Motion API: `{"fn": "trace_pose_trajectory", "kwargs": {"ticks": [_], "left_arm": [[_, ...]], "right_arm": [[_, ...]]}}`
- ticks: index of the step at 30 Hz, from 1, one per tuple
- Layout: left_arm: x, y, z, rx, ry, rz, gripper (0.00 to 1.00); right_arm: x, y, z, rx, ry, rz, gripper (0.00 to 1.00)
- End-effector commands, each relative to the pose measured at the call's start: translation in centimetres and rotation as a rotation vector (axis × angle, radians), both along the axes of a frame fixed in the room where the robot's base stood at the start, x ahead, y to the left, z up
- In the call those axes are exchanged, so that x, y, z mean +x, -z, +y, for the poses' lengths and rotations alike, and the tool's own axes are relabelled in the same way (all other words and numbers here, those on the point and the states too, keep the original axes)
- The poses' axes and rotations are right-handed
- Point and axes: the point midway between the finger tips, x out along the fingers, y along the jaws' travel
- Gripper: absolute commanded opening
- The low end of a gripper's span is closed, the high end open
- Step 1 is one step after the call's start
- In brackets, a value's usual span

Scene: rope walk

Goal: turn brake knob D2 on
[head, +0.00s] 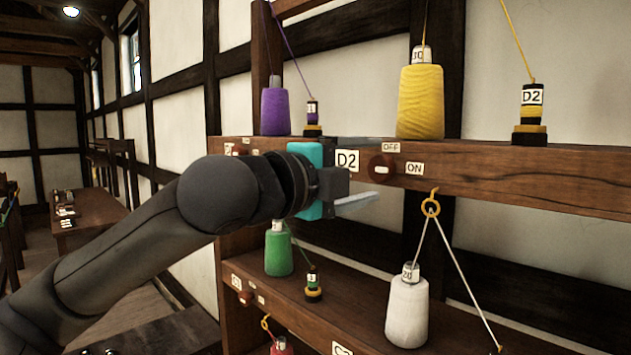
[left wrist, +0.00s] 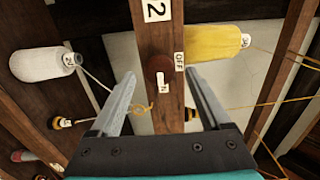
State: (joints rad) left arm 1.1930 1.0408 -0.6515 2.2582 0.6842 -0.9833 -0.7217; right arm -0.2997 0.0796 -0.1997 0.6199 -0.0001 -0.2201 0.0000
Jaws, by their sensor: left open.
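Brake knob D2 (head: 381,168) is a round red-brown knob with a white mark, on the front of the upper wooden rail. The D2 label (head: 346,160) is left of it, the OFF label (head: 391,147) above and the ON label (head: 414,168) to its right. I cannot tell which label the mark points at. My left gripper (head: 384,167) is open, its fingers reaching toward the rail above and below the knob. In the left wrist view the knob (left wrist: 160,65) lies between the open fingertips (left wrist: 161,73), with no visible contact. My right gripper is not in view.
On the rail stand a purple spool (head: 275,108), a yellow spool (head: 421,102) and the D2 bobbin (head: 531,114). A green spool (head: 278,252) is on the lower left. A table (head: 90,228) stands far left.

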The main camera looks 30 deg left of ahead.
Motion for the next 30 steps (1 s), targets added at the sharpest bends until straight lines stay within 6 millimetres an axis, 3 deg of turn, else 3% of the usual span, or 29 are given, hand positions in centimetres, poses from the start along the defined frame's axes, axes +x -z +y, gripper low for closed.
{"fn": "trace_pose_trajectory", "kwargs": {"ticks": [15, 30], "left_arm": [[-7.8, 0.2, 2.9, 0.004, -0.005, 0.0, 0.8], [-12.0, 0.2, 4.4, 0.002, -0.002, -0.002, 0.8]], "right_arm": [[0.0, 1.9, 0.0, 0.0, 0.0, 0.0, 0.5], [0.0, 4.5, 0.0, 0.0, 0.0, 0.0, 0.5]]}}
